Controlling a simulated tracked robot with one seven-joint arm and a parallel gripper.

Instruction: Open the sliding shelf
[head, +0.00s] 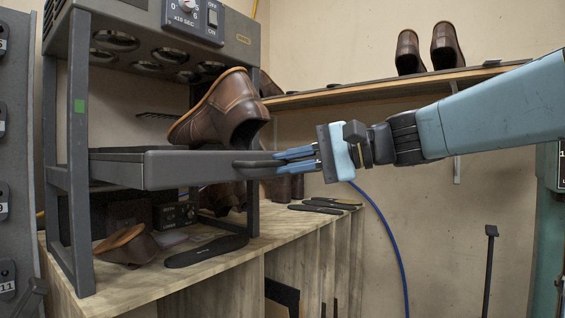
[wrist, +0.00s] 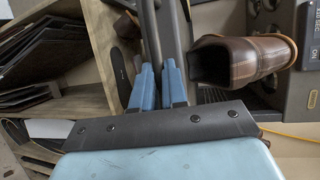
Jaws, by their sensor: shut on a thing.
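The sliding shelf (head: 185,170) is a dark grey tray in the dark metal frame of a machine at left in the head view. It appears to stick out in front of the frame's posts. A brown leather shoe (head: 221,108) rests on it and also shows in the wrist view (wrist: 245,58). The shelf's dark handle (head: 255,169) is at the right end of its front. My gripper (head: 283,162), with blue fingers, is shut on this handle. In the wrist view the handle (wrist: 150,35) runs between the fingertips (wrist: 158,75).
A wooden bench (head: 185,279) below holds a shoe (head: 127,246) and several dark soles (head: 205,250). A wall shelf (head: 375,91) with boots is behind my arm. A blue hose (head: 383,235) hangs under my wrist. A panel (head: 18,150) stands at far left.

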